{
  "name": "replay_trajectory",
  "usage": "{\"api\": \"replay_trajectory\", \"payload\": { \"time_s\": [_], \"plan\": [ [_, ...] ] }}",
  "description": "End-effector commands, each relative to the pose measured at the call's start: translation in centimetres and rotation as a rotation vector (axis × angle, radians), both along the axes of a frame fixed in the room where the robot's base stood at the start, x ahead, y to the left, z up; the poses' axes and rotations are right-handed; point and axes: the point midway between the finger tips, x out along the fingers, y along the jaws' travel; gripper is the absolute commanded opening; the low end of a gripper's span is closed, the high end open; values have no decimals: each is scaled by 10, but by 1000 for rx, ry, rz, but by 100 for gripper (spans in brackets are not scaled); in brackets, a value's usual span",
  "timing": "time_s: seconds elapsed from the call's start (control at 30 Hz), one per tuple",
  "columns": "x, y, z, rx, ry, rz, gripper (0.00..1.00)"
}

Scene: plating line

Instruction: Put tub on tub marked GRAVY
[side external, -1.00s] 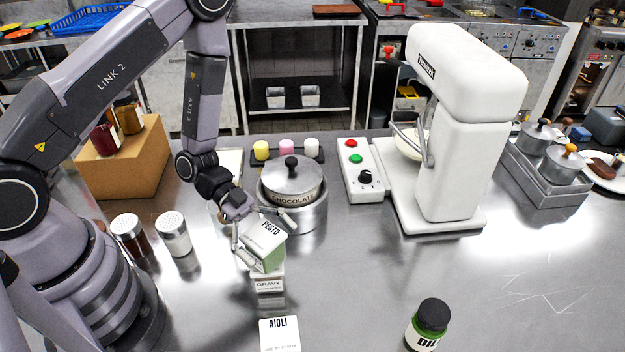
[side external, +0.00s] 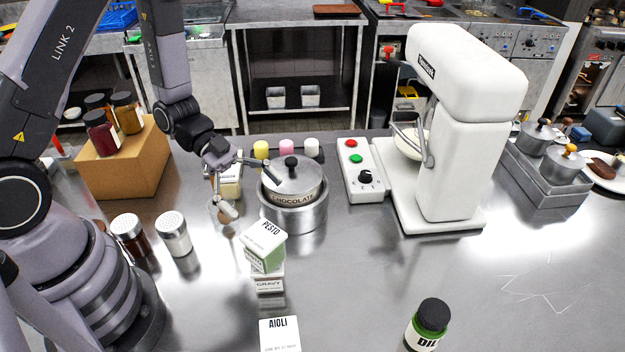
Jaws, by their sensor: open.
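The tub marked PESTO (side external: 264,246), pale with green contents, rests on top of the tub marked GRAVY (side external: 269,281). It sits slightly turned on the lower tub, and the two touch. The tub marked AIOLI (side external: 280,336) stands apart at the front edge of the picture. My gripper (side external: 248,192) is open and empty, up and back from the stacked tubs, with its fingers spread beside the pot marked CHOCOLATE (side external: 293,213).
Two shakers (side external: 173,234) stand left of the tubs. A white mixer (side external: 455,150) and a button panel (side external: 360,170) stand to the right. Another pale tub (side external: 229,186) is partly hidden behind my gripper.

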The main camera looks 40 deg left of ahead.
Motion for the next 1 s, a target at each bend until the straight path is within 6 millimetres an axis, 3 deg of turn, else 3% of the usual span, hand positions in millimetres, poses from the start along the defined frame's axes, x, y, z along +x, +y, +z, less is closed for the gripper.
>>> {"api": "replay_trajectory", "payload": {
  "time_s": [0.17,0.27,0.37,0.47,0.6,0.8,0.9,1.0],
  "plan": [
    [56,36,21,305,-161,234,90],
    [87,78,57,510,-233,487,90],
    [92,122,104,649,-235,769,90],
    [70,158,149,711,-167,1045,90],
    [8,180,192,677,39,1353,90],
    [-80,163,210,531,365,1507,90],
    [-105,151,212,486,463,1505,90],
    [-116,145,212,467,510,1499,90]
  ]
}}
